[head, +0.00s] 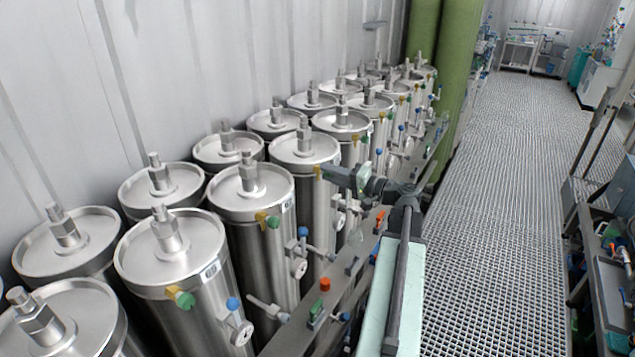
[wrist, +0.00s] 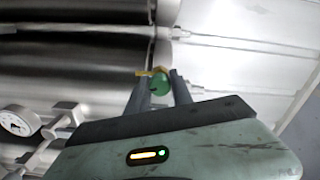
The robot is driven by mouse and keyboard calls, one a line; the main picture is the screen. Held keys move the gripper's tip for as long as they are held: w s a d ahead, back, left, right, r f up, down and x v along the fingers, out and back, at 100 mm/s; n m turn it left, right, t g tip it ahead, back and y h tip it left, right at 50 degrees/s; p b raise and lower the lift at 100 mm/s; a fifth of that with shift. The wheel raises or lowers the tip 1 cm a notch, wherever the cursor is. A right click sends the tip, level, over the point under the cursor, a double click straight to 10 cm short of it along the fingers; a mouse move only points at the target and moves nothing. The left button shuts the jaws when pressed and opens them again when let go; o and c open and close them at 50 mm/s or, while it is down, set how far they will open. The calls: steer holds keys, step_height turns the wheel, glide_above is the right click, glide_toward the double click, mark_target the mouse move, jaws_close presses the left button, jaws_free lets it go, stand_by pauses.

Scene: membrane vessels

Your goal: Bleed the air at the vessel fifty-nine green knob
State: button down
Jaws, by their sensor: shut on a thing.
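My gripper (head: 331,176) reaches from the right to the upper side of a steel vessel (head: 305,149) in the middle of the row. In the wrist view, my gripper (wrist: 158,88) has one finger on each side of a round green knob (wrist: 161,81) and is shut on it. A yellow fitting (wrist: 150,72) shows just behind the knob. In the head view, the knob is hidden by my gripper; only the yellow fitting (head: 318,172) shows at the fingertips. I cannot read any number on this vessel.
Nearer vessels carry their own green knobs (head: 273,222), blue-tipped valves and a round gauge (head: 241,333). A rail with an orange knob (head: 325,284) runs along the vessels' front. The grated walkway (head: 510,200) to the right is clear. Tall green columns (head: 455,90) stand beyond.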

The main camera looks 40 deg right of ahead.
steer(key=n, duration=0.8)
steer(key=shift+n, duration=0.3)
steer(key=shift+f, duration=0.1)
stand_by(1.0)
steer(key=m, duration=0.6)
steer(key=shift+m, duration=0.3)
steer(key=m, duration=0.6)
steer(key=shift+m, duration=0.3)
steer(key=c, duration=1.1)
jaws_free()
steer(key=shift+s, duration=0.1)
